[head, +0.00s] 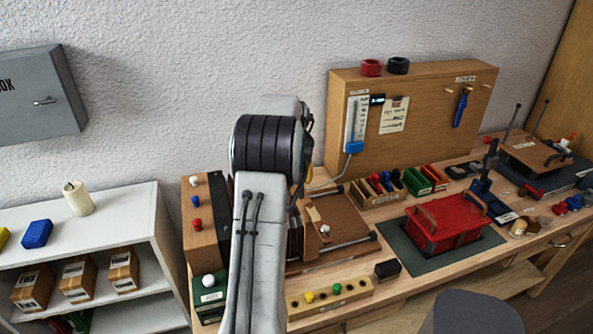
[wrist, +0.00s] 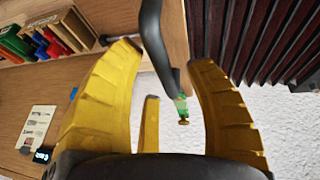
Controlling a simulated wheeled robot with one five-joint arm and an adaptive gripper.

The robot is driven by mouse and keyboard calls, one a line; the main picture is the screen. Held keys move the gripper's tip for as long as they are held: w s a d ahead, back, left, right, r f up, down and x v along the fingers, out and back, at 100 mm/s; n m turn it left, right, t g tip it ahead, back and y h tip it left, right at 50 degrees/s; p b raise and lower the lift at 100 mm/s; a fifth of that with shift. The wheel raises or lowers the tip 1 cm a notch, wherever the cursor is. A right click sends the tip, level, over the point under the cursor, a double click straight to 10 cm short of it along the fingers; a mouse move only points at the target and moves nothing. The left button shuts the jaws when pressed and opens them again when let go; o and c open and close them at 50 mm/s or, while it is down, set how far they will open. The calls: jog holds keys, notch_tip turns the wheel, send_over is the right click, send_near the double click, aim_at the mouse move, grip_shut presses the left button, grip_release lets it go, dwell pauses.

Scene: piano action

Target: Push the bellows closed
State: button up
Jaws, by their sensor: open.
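The bellows show in the head view as dark pleats (head: 296,236) just right of my arm, beside a brown wooden board. My arm hides much of them. In the wrist view the dark red pleats (wrist: 272,38) fill the upper right, spread with gaps between the folds. My gripper (wrist: 163,55) is open, its yellow fingers wide apart. The right finger is close to the pleats in the picture; I cannot tell whether it touches. A black curved bar (wrist: 152,35) passes between the fingers, with a green and brass piece near its end. In the head view my gripper is mostly hidden behind my arm.
A wooden box with coloured knobs (head: 197,222) stands left of my arm. A block with coloured pegs (head: 328,299) lies in front. A red case (head: 447,225) sits on a dark mat to the right. A tool panel (head: 427,140) stands behind, with small trays before it.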

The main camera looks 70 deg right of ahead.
grip_shut()
dwell(0.3)
dwell(0.3)
